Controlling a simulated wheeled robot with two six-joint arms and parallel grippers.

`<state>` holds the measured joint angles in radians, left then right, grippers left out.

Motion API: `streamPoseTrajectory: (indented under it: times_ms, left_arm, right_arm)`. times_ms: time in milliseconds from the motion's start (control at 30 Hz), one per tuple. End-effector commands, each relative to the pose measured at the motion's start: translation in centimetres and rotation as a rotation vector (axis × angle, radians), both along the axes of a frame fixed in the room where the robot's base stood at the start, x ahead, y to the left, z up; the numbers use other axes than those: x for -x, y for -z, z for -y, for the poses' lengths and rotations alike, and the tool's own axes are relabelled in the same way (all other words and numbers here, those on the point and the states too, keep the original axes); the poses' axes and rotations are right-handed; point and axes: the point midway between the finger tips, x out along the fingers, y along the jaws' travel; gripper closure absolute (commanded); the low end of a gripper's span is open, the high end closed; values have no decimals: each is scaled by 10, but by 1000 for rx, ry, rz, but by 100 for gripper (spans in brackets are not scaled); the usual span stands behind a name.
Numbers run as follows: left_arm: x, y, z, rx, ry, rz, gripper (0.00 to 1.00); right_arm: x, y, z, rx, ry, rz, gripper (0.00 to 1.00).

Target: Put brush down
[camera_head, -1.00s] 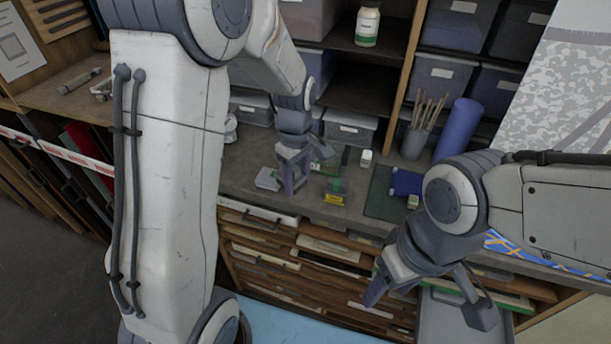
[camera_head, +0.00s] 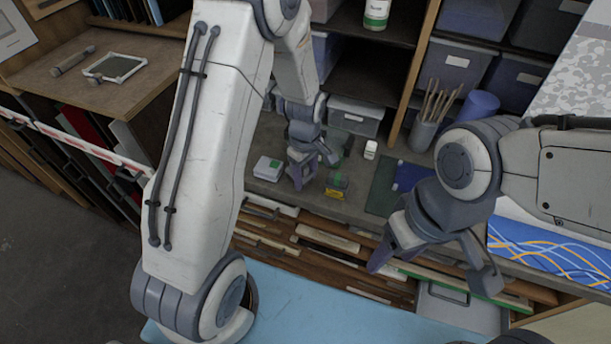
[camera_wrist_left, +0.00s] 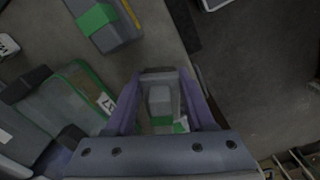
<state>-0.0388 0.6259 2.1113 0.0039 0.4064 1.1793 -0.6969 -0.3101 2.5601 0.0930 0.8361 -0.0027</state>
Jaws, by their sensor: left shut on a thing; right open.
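My left gripper (camera_head: 298,182) is low over the grey counter (camera_head: 350,209). In the left wrist view (camera_wrist_left: 163,100) its two purple fingers stand around a small grey block-like thing (camera_wrist_left: 160,98), and it is shut on it. I cannot make out a brush handle or bristles, so I cannot tell if this is the brush.

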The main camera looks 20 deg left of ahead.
Motion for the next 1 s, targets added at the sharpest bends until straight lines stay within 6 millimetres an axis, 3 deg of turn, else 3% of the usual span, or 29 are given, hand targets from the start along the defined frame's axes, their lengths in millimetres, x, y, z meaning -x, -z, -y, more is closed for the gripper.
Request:
streamPoseTrajectory:
  times_ms: [133,500,533,600,1000]
  left_arm:
    - [0,13,0,0,0,0,98]
    - [0,19,0,0,0,2,98]
    - [0,19,0,0,0,2,42]
    - [0,18,0,0,0,2,16]
    - [-1,12,0,0,0,2,16]
  right_arm:
    - [0,-5,0,0,-1,0,38]
    - [0,-1,0,0,0,0,38]
    - [0,-1,0,0,0,0,38]
    - [0,-2,0,0,0,0,38]
    - [0,-6,0,0,-1,0,38]
